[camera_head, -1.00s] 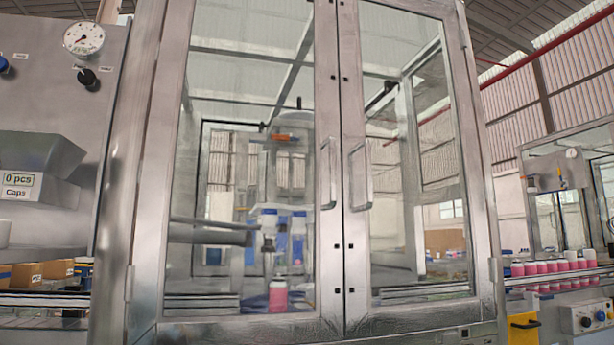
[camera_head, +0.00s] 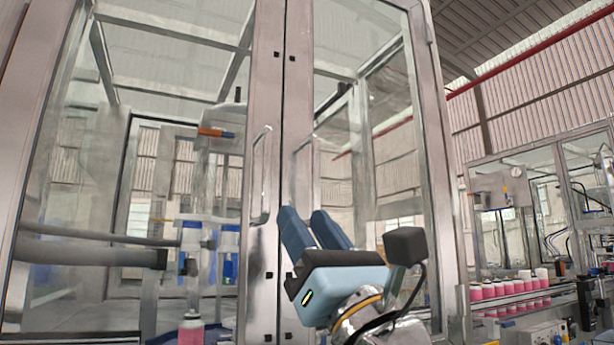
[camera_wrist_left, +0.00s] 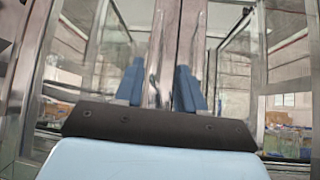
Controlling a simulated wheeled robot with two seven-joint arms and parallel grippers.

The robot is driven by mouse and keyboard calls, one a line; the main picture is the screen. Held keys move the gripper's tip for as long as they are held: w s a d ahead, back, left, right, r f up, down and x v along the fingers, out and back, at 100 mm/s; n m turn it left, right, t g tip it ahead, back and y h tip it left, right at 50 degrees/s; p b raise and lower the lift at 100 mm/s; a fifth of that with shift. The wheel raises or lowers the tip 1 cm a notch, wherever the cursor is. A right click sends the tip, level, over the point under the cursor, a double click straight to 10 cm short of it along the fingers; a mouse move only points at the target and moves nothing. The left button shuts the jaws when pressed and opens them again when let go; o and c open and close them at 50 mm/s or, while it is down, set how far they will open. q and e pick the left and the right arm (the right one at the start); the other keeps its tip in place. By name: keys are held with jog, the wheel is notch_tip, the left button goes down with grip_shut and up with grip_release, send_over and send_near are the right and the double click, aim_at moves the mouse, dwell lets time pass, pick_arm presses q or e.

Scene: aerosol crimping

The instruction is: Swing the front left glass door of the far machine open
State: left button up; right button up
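The far machine's front left glass door (camera_head: 262,85) is shut, its metal frame meeting the right door's frame (camera_head: 297,90). Its upright bar handle (camera_head: 262,175) is free of my fingers in the head view. My left gripper (camera_head: 304,212) has come up from below, its two blue fingers apart with nothing between them. Its fingertips appear just right of the left handle, over the lower part of the right door's handle (camera_head: 303,165). In the left wrist view the open fingers (camera_wrist_left: 160,66) point at the door seam. I cannot tell whether they touch the door. My right gripper is out of view.
Behind the glass are machine parts and a pink can (camera_head: 191,332). To the right, several pink cans (camera_head: 510,288) stand on a conveyor beside another glazed machine (camera_head: 520,185). A metal post (camera_head: 437,150) bounds the right door.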

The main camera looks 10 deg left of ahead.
aim_at(269, 172)
pick_arm(q)
jog(key=shift+g, duration=0.3)
jog(key=p+x, duration=0.6)
jog(key=x, duration=0.7)
jog(key=shift+s+a+r, duration=0.1)
jog(key=shift+s+r, duration=0.05)
jog(key=shift+w+a+r, duration=0.15)
jog(key=shift+w+a, duration=0.05)
jog(key=shift+c, duration=0.3)
grip_shut()
